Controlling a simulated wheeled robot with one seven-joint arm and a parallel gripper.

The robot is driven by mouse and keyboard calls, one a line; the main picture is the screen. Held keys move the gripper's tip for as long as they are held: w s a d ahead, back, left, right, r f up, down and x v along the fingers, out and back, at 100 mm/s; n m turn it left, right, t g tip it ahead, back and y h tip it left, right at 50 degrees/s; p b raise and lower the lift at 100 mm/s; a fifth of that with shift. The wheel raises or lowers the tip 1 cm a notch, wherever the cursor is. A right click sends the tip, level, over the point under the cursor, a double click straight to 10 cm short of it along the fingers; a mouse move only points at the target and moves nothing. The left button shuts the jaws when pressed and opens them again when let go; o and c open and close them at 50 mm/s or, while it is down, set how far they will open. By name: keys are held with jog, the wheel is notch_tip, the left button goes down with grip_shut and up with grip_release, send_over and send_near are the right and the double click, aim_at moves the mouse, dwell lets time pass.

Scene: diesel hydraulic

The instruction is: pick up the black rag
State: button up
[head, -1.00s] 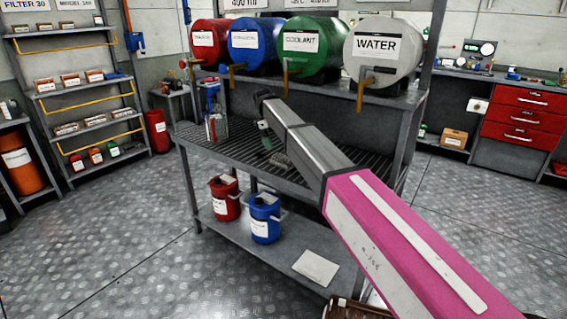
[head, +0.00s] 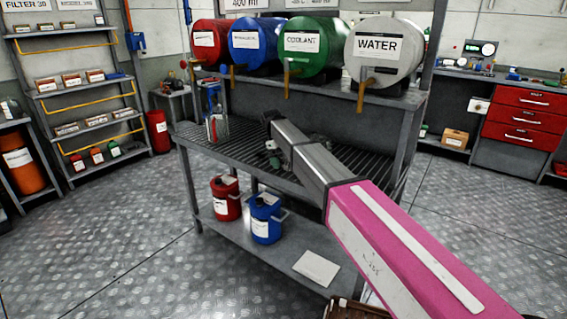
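My arm reaches from the lower right over the slatted top of the grey metal bench (head: 232,147). Its far end, with my gripper (head: 273,156), is small and dark over the slats, and I cannot tell whether its fingers are open or shut. I cannot make out the black rag for certain. A small dark lump shows just behind my arm on the bench top, but it is partly covered and too small to name. My arm hides part of the bench top.
Red (head: 226,198) and blue (head: 265,219) cans and a white sheet (head: 316,268) are on the lower shelf.

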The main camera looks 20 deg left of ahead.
aim_at(284, 156)
jog(key=c, duration=0.8)
jog(key=shift+r, duration=0.15)
jog(key=shift+r, duration=0.55)
notch_tip(284, 156, up, 2)
jog(key=shift+r, duration=0.1)
jog(key=w+a, duration=0.2)
jog(key=a, duration=0.3)
jog(key=w+a, duration=0.2)
jog(key=a, duration=0.4)
jog(key=w+a, duration=0.2)
jog(key=a, duration=0.4)
jog(key=shift+w, duration=0.1)
